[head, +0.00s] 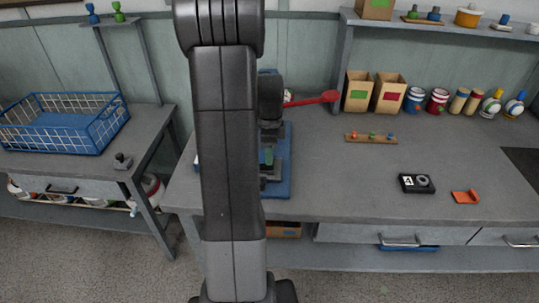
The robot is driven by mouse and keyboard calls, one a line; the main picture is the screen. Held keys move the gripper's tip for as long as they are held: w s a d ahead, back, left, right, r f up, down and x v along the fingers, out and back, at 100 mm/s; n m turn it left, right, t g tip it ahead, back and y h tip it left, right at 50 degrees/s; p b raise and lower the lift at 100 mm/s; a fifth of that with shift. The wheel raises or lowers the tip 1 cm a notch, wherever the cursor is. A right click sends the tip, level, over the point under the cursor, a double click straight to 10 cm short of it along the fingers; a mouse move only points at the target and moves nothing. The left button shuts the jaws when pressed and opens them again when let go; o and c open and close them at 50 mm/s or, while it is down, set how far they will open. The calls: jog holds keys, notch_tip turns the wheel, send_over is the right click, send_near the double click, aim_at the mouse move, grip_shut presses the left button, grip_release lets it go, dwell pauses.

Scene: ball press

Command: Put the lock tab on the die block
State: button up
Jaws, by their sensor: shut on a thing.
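My gripper (268,152) is over the blue base plate (284,182) of the press, mostly hidden behind my own arm. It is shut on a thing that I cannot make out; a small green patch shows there. Grey and dark metal parts stand on the plate beside and below my gripper. The die block is probably among them, but my arm hides too much to tell. The press's red lever (315,99) points right. An orange L-shaped piece (465,197) lies on the right of the bench; I cannot tell if it is the lock tab.
A black box marked 4 (416,183) and a wooden strip with coloured knobs (371,138) lie on the bench. Boxes (388,94), cans and bottles line the back. A blue wire basket (64,122) and small grey part (122,161) are on the left table. The bench's middle is clear.

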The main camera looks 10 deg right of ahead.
jog(key=shift+f, duration=0.9)
jog(key=o, duration=0.9)
jog(key=shift+o, duration=0.2)
notch_tip(320, 180, up, 12)
jog(key=shift+r, duration=0.15)
